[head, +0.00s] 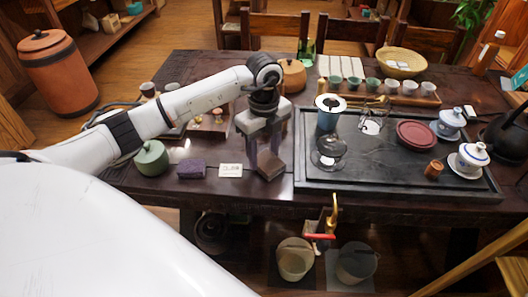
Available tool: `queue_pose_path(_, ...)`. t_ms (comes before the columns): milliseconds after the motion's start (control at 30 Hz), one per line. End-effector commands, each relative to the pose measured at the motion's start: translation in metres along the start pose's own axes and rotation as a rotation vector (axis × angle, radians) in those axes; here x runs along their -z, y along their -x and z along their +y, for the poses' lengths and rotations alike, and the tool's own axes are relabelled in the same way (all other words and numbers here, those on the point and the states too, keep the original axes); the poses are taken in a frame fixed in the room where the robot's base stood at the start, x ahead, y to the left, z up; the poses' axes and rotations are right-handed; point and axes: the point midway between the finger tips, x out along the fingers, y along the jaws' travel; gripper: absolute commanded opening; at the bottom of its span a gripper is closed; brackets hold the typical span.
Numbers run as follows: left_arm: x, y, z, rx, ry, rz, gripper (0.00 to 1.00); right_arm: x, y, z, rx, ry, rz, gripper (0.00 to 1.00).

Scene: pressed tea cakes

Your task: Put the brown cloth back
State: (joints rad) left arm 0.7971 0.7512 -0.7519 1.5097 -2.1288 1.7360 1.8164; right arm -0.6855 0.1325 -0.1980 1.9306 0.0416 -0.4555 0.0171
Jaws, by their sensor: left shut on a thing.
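My left arm reaches in from the left over the table, and my left gripper (266,154) points down near the table's front edge. It is shut on the brown cloth (270,166), a small folded block that shows at the fingertips. I cannot tell whether the cloth touches the table. A folded purple cloth (191,169) lies to the left, with a small white card (230,170) between the two. My right gripper is not in view.
A dark tea tray (375,182) with a glass pot (329,151), a red round dish (416,135) and lidded cups fills the right. A green jar (151,158) stands at the left. Two buckets (295,260) (356,264) stand below the table's front.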

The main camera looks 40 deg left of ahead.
Motion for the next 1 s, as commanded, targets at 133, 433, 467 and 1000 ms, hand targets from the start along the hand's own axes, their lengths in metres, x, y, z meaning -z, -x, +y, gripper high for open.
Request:
queue_pose_path(133,0.0,-0.003,0.0,0.0,0.0,0.0,0.31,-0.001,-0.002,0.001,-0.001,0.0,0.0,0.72)
queue_pose_path(433,0.0,-0.003,0.0,0.0,0.0,0.0,0.68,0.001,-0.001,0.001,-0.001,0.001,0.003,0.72)
queue_pose_path(467,0.0,-0.003,0.0,0.0,0.0,0.0,0.68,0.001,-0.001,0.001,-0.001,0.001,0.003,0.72)
queue_pose_path(1000,0.0,0.067,-0.001,0.005,-0.001,0.0,0.68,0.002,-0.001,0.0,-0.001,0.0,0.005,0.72)
